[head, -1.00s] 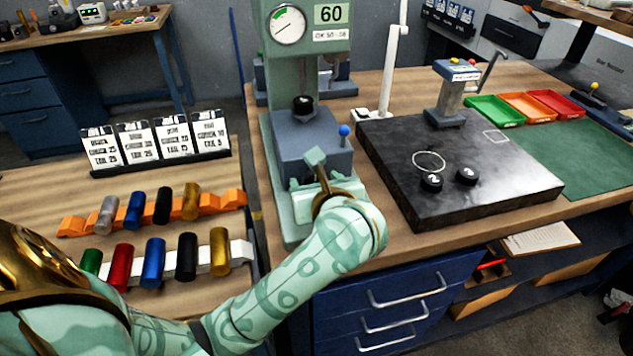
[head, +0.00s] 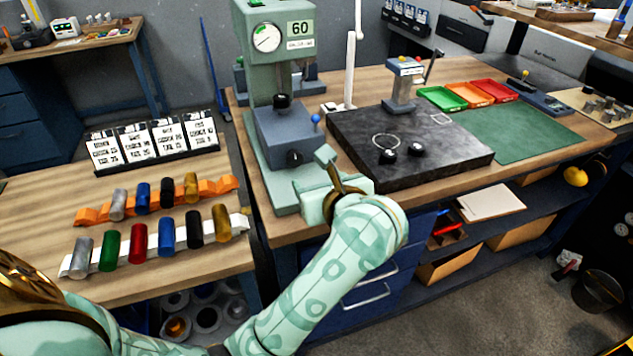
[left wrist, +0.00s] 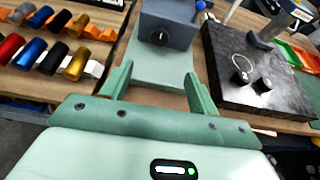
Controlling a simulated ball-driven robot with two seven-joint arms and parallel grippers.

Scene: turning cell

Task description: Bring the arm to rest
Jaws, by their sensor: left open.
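My left arm reaches in from the bottom left of the head view. My left gripper (head: 328,178) is over the front edge of the bench, just in front of the green press (head: 274,185). In the left wrist view its two green fingers (left wrist: 158,86) stand wide apart with nothing between them. Beyond them is the grey-blue block of the press (left wrist: 166,30) with a black knob. My right gripper is not in view.
A black surface plate (head: 410,145) with two black knobs lies right of the press. Racks of coloured cylinders, one orange (head: 92,216) and one white (head: 238,222), stand on the left table. Blue drawers (head: 370,290) are below my forearm.

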